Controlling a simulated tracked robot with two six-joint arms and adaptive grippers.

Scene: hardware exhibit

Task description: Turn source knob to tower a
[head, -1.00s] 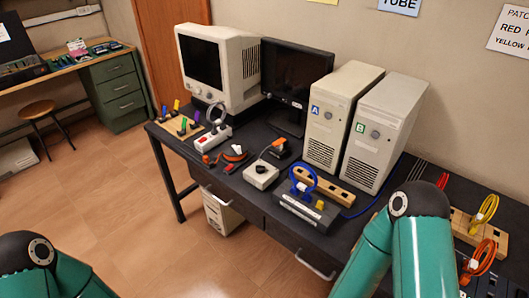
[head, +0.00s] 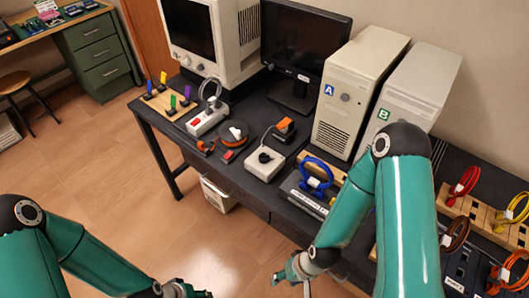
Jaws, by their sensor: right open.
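The source knob is probably the small black knob (head: 264,157) on top of a white box (head: 262,167) near the middle of the desk. Which way it points is too small to tell. Tower A (head: 352,85), a beige computer case with a blue "A" label, stands behind and to the right of the box. My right gripper (head: 287,274) is open and low, in front of the desk's front edge, well apart from the knob. My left gripper (head: 184,291) is at the bottom edge, partly cut off, and its jaws are unclear.
Tower B (head: 425,82) stands right of tower A, partly behind my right arm. A dark monitor (head: 300,50), a white power strip (head: 207,120), a coil (head: 233,134), an orange-topped device (head: 285,128) and a blue cable loop (head: 316,172) surround the box. Wooden racks with coloured cables (head: 463,186) are at right.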

